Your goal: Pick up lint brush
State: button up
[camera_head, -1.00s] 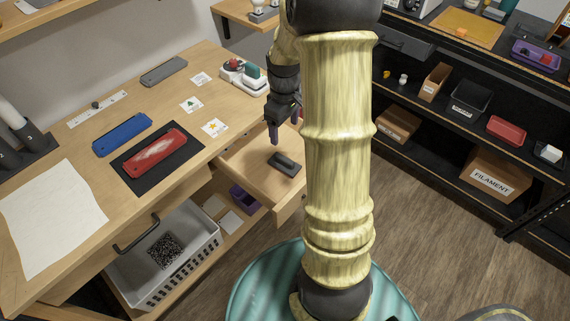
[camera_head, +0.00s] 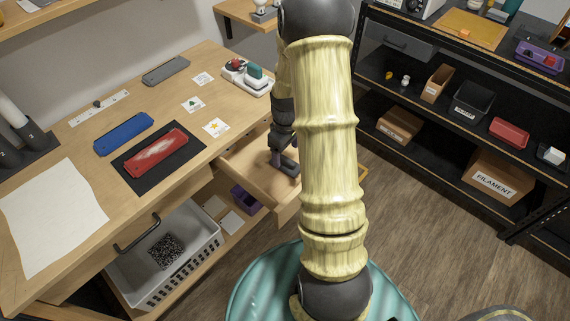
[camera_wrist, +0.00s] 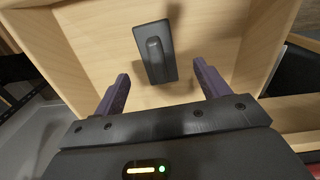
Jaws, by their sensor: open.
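The lint brush is a dark grey rectangular pad with a raised handle. It lies in the open wooden drawer; in the wrist view the lint brush (camera_wrist: 155,55) sits on the light wood drawer floor (camera_wrist: 100,45), just beyond and between the fingertips. My gripper (camera_wrist: 160,82) has its two purple fingers spread wide and nothing between them. In the head view my gripper (camera_head: 278,158) is down inside the drawer, and the lint brush (camera_head: 290,167) shows partly beside and behind it. My arm hides the drawer's right side.
The drawer's front wall (camera_head: 288,207) and side walls stand close around my gripper. A grey basket (camera_head: 205,246) is below left. Black shelves (camera_head: 440,140) stand at right.

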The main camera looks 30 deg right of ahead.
aim_at(286, 159)
notch_tip(286, 159, down, 5)
jog(key=shift+w+d+f, duration=0.1)
jog(key=shift+w, duration=0.05)
dwell(0.5)
jog(key=c, duration=1.1)
